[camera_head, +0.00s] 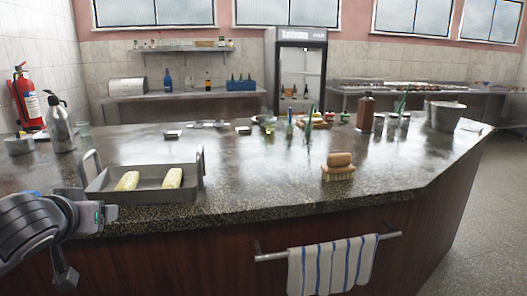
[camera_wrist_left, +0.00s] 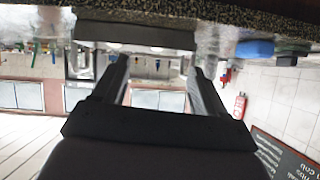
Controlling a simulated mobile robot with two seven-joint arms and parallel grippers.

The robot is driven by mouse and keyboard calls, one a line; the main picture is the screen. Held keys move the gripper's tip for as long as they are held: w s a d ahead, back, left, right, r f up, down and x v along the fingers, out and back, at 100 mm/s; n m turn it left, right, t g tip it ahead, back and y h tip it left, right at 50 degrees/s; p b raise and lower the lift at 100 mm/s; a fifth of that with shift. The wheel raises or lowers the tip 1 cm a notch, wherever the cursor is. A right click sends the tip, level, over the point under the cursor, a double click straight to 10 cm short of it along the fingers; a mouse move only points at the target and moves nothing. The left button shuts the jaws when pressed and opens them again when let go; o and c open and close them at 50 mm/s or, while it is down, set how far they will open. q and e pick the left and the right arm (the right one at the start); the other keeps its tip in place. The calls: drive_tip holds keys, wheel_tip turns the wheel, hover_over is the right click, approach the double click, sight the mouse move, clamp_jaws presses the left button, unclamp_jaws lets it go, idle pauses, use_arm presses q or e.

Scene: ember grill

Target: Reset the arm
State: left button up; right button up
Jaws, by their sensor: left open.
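My left gripper (camera_head: 88,248) is at the lower left of the head view, in front of the counter's front edge and below the near left corner of the grey tray (camera_head: 150,197). Its fingers are apart with nothing between them. The left wrist view, which is upside down, shows the two spread fingers (camera_wrist_left: 160,75) with an empty gap, and the counter edge (camera_wrist_left: 230,14) along the top. The tray has upright handles and holds two pale yellow oblong pieces (camera_head: 127,181) (camera_head: 172,178). My right gripper is in neither view.
The dark stone counter (camera_head: 250,180) has bare room right of the tray. A wooden brush (camera_head: 339,168) stands near its front edge. A steel flask (camera_head: 59,125), brown bottle (camera_head: 366,112) and metal bucket (camera_head: 448,116) stand farther back. A striped towel (camera_head: 333,264) hangs on the front rail.

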use_arm(q)
drive_tip(key=s+d+f+m+g+h+p, duration=0.1)
drive_tip(key=s+d+f+m+h+p, duration=0.15)
drive_tip(key=d+f, duration=0.55)
drive_tip(key=s+d+f+m+h+p, duration=0.1)
drive_tip(key=s+d+f+m+h, duration=0.2)
drive_tip(key=f, duration=0.8)
drive_tip(key=s+f+p, duration=0.1)
drive_tip(key=s+f, duration=0.5)
drive_tip(key=s, duration=0.2)
drive_tip(key=s+f+n+p, duration=0.1)
drive_tip(key=s+f, duration=0.5)
drive_tip(key=s, duration=0.3)
drive_tip(key=shift+s+d+f+p, duration=0.15)
drive_tip(key=shift+d+f+p, duration=0.05)
drive_tip(key=shift+d+p, duration=0.2)
